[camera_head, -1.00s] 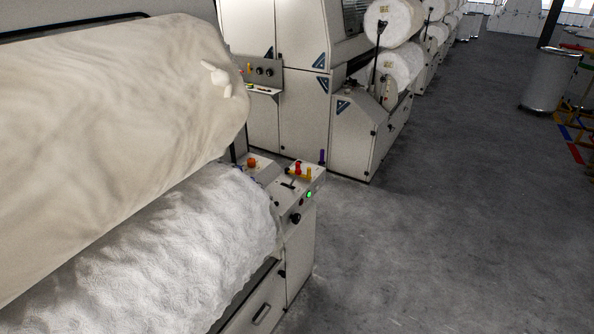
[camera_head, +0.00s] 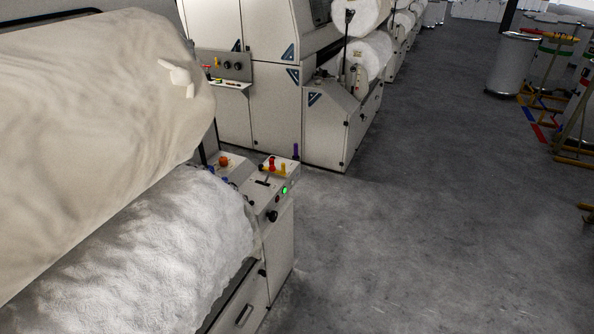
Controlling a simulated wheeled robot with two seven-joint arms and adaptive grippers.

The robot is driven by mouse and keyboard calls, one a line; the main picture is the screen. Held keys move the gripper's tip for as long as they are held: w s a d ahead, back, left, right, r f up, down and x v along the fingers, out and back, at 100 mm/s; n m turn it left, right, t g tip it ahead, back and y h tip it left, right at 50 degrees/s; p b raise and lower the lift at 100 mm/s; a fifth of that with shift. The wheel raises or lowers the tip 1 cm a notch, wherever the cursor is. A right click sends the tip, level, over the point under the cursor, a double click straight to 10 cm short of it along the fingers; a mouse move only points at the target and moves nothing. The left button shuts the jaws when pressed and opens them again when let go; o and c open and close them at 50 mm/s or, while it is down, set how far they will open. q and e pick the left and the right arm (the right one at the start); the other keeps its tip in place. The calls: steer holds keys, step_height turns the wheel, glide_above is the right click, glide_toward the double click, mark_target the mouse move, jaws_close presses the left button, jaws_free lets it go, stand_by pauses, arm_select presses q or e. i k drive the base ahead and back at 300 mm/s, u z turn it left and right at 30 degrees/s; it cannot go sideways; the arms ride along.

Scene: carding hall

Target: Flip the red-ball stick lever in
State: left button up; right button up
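A small control box (camera_head: 275,215) stands at the end of the near machine. On its top is a small red-topped piece (camera_head: 271,164) beside yellow pieces; it may be the red-ball stick lever, but it is too small to tell its shape or tilt. An orange-red knob (camera_head: 224,161) sits on a raised block to its left. A green light (camera_head: 284,190) glows on the box's sloped face above a black knob (camera_head: 272,216). Neither of my grippers is in view.
A large cream roll (camera_head: 90,110) and white fibre (camera_head: 150,245) fill the left. Another machine (camera_head: 270,95) with white rolls (camera_head: 368,55) stands behind. Grey floor (camera_head: 430,220) is open to the right. A metal can (camera_head: 513,64) and coloured frames (camera_head: 550,110) stand at far right.

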mark_target(272, 168)
steer(key=z, duration=0.65)
steer(key=i, duration=0.8)
steer(key=z, duration=0.5)
steer(key=i, duration=0.8)
steer(key=u, duration=0.65)
steer(key=i, duration=0.6)
steer(key=u, duration=0.45)
